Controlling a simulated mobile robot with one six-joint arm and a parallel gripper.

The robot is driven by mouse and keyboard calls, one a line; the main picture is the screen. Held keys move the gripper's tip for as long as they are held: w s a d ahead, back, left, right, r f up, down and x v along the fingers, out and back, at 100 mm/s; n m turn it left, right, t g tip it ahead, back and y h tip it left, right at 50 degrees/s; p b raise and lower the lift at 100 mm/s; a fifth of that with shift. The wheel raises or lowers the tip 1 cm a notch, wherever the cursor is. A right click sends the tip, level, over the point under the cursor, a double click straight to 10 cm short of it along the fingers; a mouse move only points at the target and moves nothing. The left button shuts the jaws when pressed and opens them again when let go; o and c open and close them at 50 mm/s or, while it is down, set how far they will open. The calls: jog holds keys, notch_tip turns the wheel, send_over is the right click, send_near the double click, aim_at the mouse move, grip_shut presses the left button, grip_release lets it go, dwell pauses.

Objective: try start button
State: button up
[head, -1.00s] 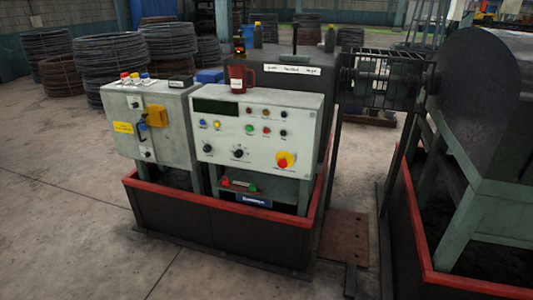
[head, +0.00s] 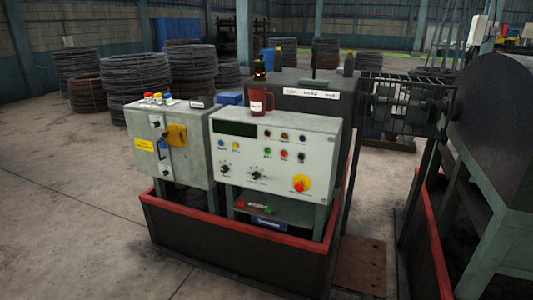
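The pale control panel (head: 320,150) faces me in the middle of the head view. A small green button (head: 268,150) sits near its centre, left of a red button (head: 284,154). A blue button (head: 221,143) and a yellow button (head: 235,146) sit under the dark display (head: 235,129). A red mushroom button on a yellow disc (head: 300,184) is at the lower right. Button labels are too small to read, so I cannot tell which is marked start. My gripper is not in view.
A grey cabinet (head: 185,185) with a yellow switch stands left of the panel. A red-rimmed tray (head: 230,222) surrounds the base. A large dark drum (head: 490,120) is at right. Open floor (head: 80,220) lies left.

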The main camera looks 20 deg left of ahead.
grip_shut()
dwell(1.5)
